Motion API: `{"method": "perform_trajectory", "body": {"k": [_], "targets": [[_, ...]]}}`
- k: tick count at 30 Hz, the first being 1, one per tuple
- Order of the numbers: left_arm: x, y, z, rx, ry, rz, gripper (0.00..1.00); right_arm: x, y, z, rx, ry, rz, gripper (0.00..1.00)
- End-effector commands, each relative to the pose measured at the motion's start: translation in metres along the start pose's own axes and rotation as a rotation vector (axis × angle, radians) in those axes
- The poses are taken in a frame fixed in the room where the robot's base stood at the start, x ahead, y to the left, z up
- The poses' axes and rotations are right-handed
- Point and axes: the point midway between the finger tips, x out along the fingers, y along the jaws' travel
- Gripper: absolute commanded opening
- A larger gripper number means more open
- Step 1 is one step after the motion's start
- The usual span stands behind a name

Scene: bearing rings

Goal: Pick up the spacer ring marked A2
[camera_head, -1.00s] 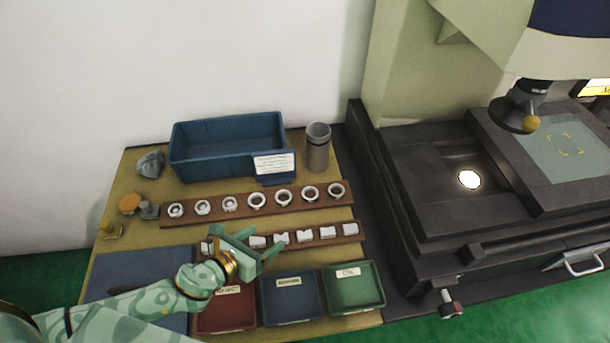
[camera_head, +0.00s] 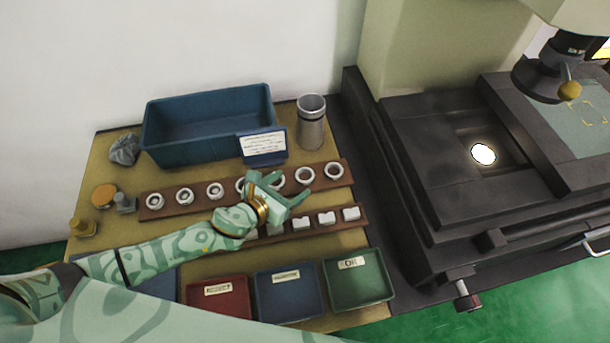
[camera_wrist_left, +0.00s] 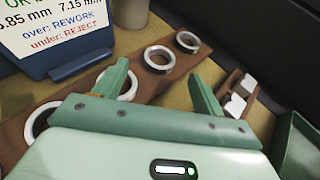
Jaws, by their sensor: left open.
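Several pale spacer rings stand in a row on the back wooden rack (camera_head: 165,212); no A2 marking can be read on any of them. My left gripper (camera_head: 283,190) is open and empty over the right half of this rack, hiding parts of the middle rings. In the left wrist view, one ring (camera_wrist_left: 158,70) shows beyond the gap between the open fingers (camera_wrist_left: 160,80). Another ring (camera_wrist_left: 187,48) sits farther along the rack, and a third (camera_wrist_left: 131,94) is partly hidden by the left finger. My right gripper is not in view.
A blue bin (camera_head: 205,147) with a sign card (camera_head: 262,146) and a metal cylinder (camera_head: 311,128) stand behind the rack. A front rack holds pale blocks (camera_head: 326,218). Red (camera_head: 218,300), blue (camera_head: 288,292) and green (camera_head: 358,281) trays lie in front. A dark machine (camera_head: 440,180) stands right.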

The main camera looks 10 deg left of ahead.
Motion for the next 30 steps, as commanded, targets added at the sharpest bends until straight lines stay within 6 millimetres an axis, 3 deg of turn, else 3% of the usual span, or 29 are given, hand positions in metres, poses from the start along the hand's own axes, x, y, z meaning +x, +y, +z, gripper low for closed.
{"method": "perform_trajectory", "body": {"k": [8, 16, 17, 22, 30], "targets": [[0.045, 0.000, -0.002, 0.000, 0.000, 0.000, 0.70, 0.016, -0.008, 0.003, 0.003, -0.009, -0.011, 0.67], [0.049, 0.000, 0.000, 0.001, 0.000, 0.000, 0.70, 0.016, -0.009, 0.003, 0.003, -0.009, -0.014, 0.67], [0.049, 0.000, 0.000, 0.001, 0.000, 0.000, 0.67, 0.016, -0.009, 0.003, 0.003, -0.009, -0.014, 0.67], [0.049, 0.000, 0.000, 0.000, 0.000, 0.000, 0.20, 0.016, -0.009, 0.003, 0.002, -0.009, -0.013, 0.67], [0.049, 0.000, 0.001, 0.000, -0.001, 0.000, 0.20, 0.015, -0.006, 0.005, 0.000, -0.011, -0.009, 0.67]]}}
